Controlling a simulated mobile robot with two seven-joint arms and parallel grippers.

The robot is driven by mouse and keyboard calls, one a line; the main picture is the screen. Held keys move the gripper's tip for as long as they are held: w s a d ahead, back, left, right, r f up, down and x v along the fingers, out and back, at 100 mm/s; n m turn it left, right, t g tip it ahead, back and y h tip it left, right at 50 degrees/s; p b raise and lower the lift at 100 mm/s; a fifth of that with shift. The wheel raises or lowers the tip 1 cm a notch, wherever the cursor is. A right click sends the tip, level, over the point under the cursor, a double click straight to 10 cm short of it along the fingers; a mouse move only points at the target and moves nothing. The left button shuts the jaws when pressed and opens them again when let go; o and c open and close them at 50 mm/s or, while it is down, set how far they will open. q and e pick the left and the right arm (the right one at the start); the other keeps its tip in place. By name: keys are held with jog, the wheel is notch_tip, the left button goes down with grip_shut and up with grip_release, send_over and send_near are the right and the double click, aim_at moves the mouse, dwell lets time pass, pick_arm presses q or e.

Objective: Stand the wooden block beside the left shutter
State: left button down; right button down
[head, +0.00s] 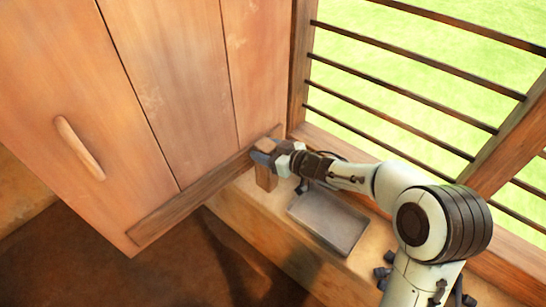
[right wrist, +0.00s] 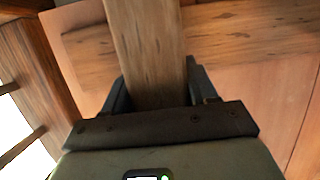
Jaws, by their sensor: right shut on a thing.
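The left shutter (head: 165,90) is a large plank panel with a wooden handle (head: 80,148) and a bottom rail (head: 195,192). It fills the left of the head view. The wooden block (head: 266,179) is upright at the rail's right end, over the sill. My right gripper (head: 264,158) is shut on its upper part. In the right wrist view the block (right wrist: 147,45) lies between my fingers (right wrist: 155,88), with the shutter (right wrist: 255,90) behind it. Whether the block touches the sill or shutter cannot be told. My left gripper is not in view.
A grey flat-topped box or tray (head: 328,220) is on the sill (head: 262,225), right of the block. Small dark pieces (head: 382,274) lie near my right arm. Dark horizontal bars (head: 400,77) cross the window opening. The sill's front left part is clear.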

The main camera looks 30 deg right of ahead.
aim_at(265, 179)
jog(key=shift+w+d, duration=0.2)
jog(key=shift+d, duration=0.3)
jog(key=shift+w+d, duration=0.2)
jog(key=shift+d, duration=0.3)
notch_tip(265, 179, down, 7)
jog(key=b, duration=0.1)
jog(key=shift+d+b, duration=0.25)
jog(key=shift+b, duration=0.1)
jog(key=shift+w, duration=0.1)
jog(key=shift+f, duration=0.15)
jog(key=shift+c, duration=1.6)
grip_release()
